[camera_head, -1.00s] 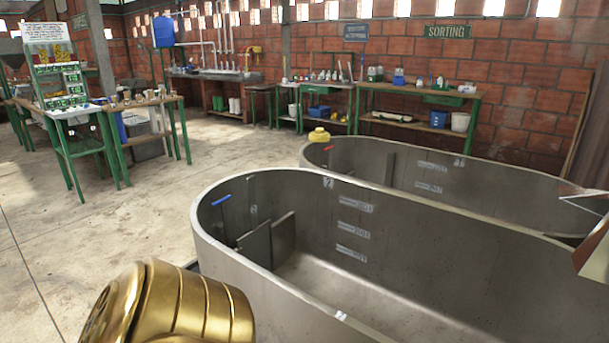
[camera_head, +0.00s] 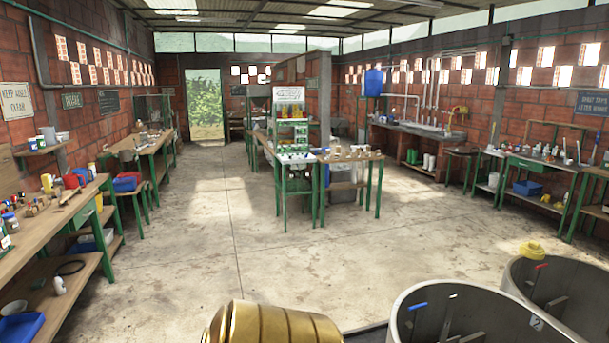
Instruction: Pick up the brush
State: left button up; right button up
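I cannot pick out a brush with certainty in this view. Many small items lie on the benches, too small to name. A long thin item (camera_head: 71,197) lies on the left wooden bench (camera_head: 50,226), but I cannot tell what it is. Neither of my grippers is in view.
Two grey metal tanks (camera_head: 424,318) stand at the bottom right, a yellow object (camera_head: 531,250) on the rear one's rim. A green-legged table (camera_head: 350,157) stands mid-room. A sink counter (camera_head: 420,132) lines the back right wall. The concrete floor (camera_head: 185,255) between is clear.

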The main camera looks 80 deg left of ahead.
aim_at(55, 193)
jog(key=j+u, duration=0.45)
jog(key=i+j+u, duration=0.15)
jog(key=j+u, duration=0.35)
jog(key=i+j+u, duration=0.15)
jog(key=j+u, duration=0.3)
jog(key=i+j+u, duration=0.25)
jog(key=j+u, duration=0.2)
jog(key=i+j+u, duration=0.25)
jog(key=u, duration=0.2)
jog(key=i+j+u, duration=0.25)
jog(key=u, duration=0.25)
jog(key=i+u, duration=0.7)
jog(key=i, duration=1.5)
jog(key=i+u, duration=0.2)
jog(key=i, duration=0.5)
jog(key=i+u, duration=0.25)
jog(key=i, duration=0.5)
jog(key=i+l+u, duration=0.2)
jog(key=i, duration=0.5)
